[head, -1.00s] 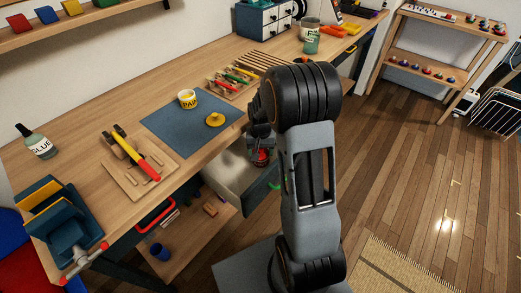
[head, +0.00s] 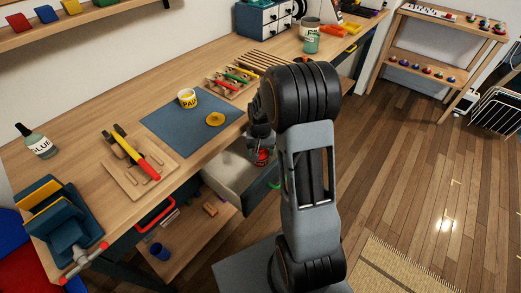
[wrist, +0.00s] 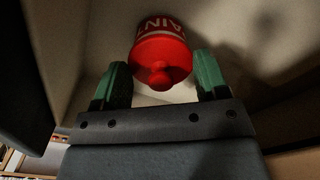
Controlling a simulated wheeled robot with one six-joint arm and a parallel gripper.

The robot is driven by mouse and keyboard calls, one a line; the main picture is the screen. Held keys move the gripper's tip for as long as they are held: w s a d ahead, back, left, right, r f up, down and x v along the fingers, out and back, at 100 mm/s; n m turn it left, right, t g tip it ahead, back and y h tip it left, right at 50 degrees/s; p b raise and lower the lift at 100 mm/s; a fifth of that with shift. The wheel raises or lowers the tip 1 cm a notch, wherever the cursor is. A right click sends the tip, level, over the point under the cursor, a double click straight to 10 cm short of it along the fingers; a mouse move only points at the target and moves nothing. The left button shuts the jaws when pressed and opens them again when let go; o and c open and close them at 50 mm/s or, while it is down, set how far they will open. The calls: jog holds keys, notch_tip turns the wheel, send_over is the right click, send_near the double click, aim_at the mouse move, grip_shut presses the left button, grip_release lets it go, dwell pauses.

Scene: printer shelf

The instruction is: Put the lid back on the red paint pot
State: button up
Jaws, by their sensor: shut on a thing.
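The red paint pot (wrist: 155,24), with white lettering, is in the open drawer (head: 232,180). The red lid (wrist: 160,62), with a round knob, shows at the pot's near end in the wrist view. Lid and pot look lined up, but I cannot tell whether the lid is fully seated. My gripper (wrist: 161,74) has its green fingers on either side of the lid and is shut on it. In the head view the red of pot and lid (head: 261,158) shows just below my gripper, partly hidden by it.
The drawer walls stand close around my gripper. On the bench, a yellow pot (head: 187,98) and a yellow lid (head: 215,119) are on the blue mat (head: 170,128). A tool board (head: 138,178) and a glue bottle (head: 38,143) stand to the left.

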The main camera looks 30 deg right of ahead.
jog(key=o, duration=1)
jog(key=shift+r, duration=0.15)
jog(key=shift+r+p, duration=2.75)
jog(key=shift+r, duration=0.65)
grip_shut()
